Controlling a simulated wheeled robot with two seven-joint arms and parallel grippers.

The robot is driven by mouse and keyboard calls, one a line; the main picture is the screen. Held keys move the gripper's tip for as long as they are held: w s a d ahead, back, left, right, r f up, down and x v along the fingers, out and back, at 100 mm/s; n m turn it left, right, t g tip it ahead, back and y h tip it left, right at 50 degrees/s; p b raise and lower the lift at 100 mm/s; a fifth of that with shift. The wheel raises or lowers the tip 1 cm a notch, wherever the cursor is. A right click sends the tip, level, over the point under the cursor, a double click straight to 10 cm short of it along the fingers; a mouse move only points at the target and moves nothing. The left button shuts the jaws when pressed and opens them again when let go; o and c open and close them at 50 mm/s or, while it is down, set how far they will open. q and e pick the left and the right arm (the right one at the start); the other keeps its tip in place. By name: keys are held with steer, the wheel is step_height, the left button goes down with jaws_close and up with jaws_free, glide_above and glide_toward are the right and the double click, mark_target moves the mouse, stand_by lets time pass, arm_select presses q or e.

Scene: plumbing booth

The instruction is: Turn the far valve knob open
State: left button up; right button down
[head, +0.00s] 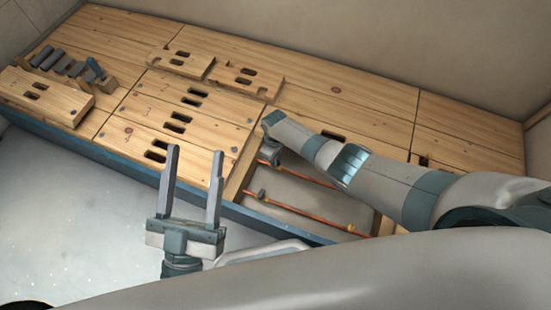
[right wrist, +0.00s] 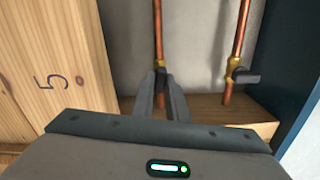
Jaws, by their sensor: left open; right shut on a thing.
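The far valve knob (right wrist: 163,79) is a small dark handle below a brass fitting on a copper pipe (right wrist: 158,30) in the right wrist view. My right gripper (right wrist: 160,84) is shut on it, and the fingers hide much of the knob. In the head view my right gripper (head: 272,156) reaches down at the far pipe (head: 310,175), and the knob there is hidden. The near valve knob (right wrist: 245,77) is dark, sits on the other copper pipe and points crosswise to it. It also shows in the head view (head: 262,194). My left gripper (head: 194,152) is open and empty.
The pipes lie in an open recess between wooden floor panels (head: 180,110) with slots. A panel marked 5 (right wrist: 55,75) borders the recess. Loose panels (head: 45,95) and a rack of grey pieces (head: 60,62) stand at the left. A blue edge (head: 120,165) runs along the front.

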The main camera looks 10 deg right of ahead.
steer(key=shift+n, duration=1.1)
steer(key=c, duration=1.7)
jaws_free()
steer(key=shift+c, duration=0.2)
steer(key=shift+r, duration=0.1)
